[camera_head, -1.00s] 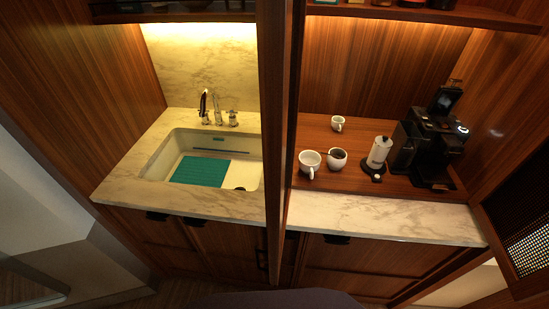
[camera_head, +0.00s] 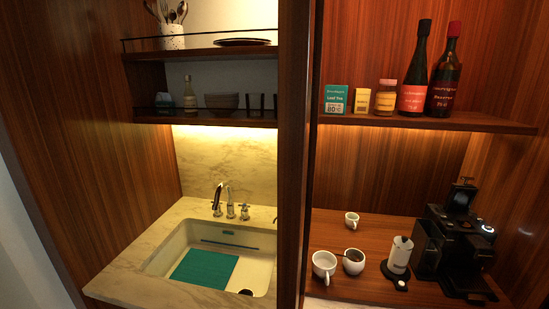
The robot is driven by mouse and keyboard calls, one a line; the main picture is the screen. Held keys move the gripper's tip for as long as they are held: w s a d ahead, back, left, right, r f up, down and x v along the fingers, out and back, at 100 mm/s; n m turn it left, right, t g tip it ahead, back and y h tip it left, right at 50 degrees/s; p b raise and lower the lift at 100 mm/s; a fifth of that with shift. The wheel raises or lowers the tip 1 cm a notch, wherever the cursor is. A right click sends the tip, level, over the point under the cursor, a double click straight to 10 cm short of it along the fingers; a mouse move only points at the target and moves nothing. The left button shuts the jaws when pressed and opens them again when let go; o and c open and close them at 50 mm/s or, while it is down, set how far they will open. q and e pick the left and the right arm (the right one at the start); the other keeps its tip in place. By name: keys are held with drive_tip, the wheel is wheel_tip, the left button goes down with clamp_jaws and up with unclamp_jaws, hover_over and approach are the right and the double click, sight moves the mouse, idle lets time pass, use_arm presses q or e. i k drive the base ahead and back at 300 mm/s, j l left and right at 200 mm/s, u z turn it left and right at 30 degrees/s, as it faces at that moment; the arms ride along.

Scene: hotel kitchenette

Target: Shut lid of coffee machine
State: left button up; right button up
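The black coffee machine (camera_head: 453,250) stands at the right end of the wooden counter, against the side wall. Its lid (camera_head: 461,198) is raised and stands upright above the top of the machine. A small round light shows on the machine's top right. Neither of my grippers is in view.
A white grinder-like canister (camera_head: 400,256) on a black base stands just left of the machine. Further left are two white mugs (camera_head: 324,265) and a small cup (camera_head: 352,219). A shelf (camera_head: 420,122) with bottles hangs above. A vertical wooden divider (camera_head: 295,150) separates the sink (camera_head: 160,262).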

sight(461, 197)
drive_tip(key=l+z, duration=0.15)
drive_tip(key=z, duration=1.2)
